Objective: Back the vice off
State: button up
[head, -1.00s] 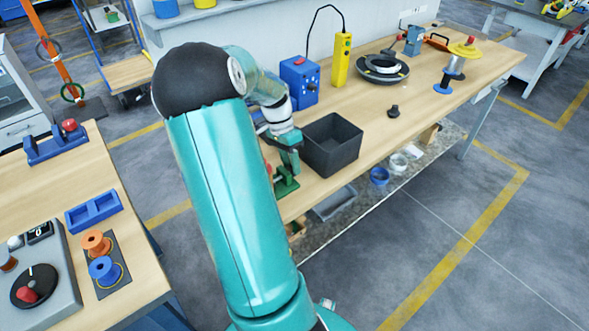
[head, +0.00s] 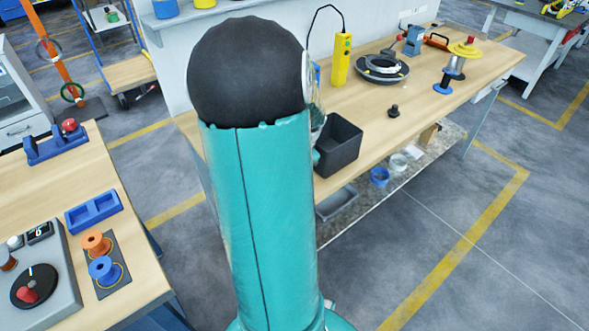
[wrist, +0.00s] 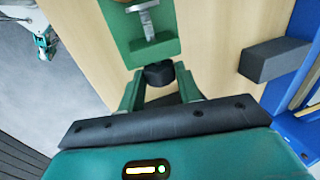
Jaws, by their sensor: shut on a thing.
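The green vice (wrist: 155,48) shows at the top of the wrist view, on the wooden bench, with a bright metal part along its middle. A dark round knob (wrist: 159,73) sits at its near end. My gripper (wrist: 160,82) has its two green fingers on either side of this knob and is shut on it. In the head view my own arm hides the vice, the knob and the gripper.
In the head view a black bin (head: 340,148) stands close beside my arm.

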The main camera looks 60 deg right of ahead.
jog(key=shift+t, duration=0.3)
jog(key=shift+s+a+f+t+h, duration=0.15)
jog(key=shift+t+h, duration=0.3)
jog(key=shift+t, duration=0.3)
jog(key=shift+s+a+f+t+h, duration=0.15)
jog(key=shift+t+h, duration=0.3)
jog(key=shift+t, duration=0.3)
jog(key=shift+r, duration=0.1)
jog(key=o, duration=0.6)
jog(key=shift+d, duration=0.1)
jog(key=shift+w+d+r+g+y, duration=0.1)
jog(key=shift+w+g+y, duration=0.2)
jog(key=shift+g, duration=0.35)
jog(key=shift+w+d+r+g+y, duration=0.1)
jog(key=shift+g+y, duration=0.3)
jog(key=shift+g, duration=0.25)
jog(key=shift+s+g, duration=0.1)
jog(key=shift+g, duration=0.2)
